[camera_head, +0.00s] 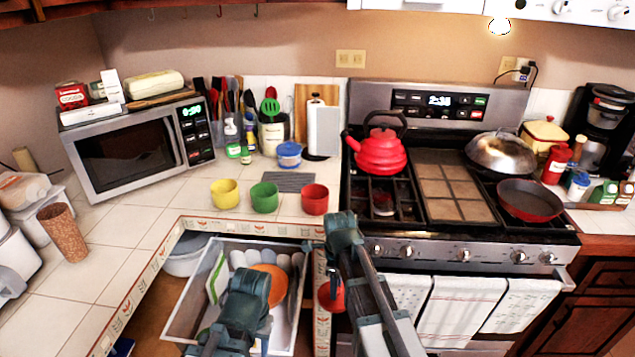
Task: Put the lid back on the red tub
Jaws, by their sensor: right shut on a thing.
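The red tub (314,200) stands upright on the tiled counter near its front edge, its top uncovered. A round red lid (329,296) shows below the counter edge, partly hidden behind my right arm. My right gripper (331,274) is shut on this lid, in front of and below the red tub; its fingertips are mostly hidden. My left gripper (262,340) is low over the open drawer, away from the tub, and its jaws do not show clearly.
A green tub (264,198) and a yellow tub (225,194) stand left of the red one. The open drawer (188,311) holds an orange disc (270,284) and pale plates. The stove (420,235) with a red kettle (380,153) is close on the right.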

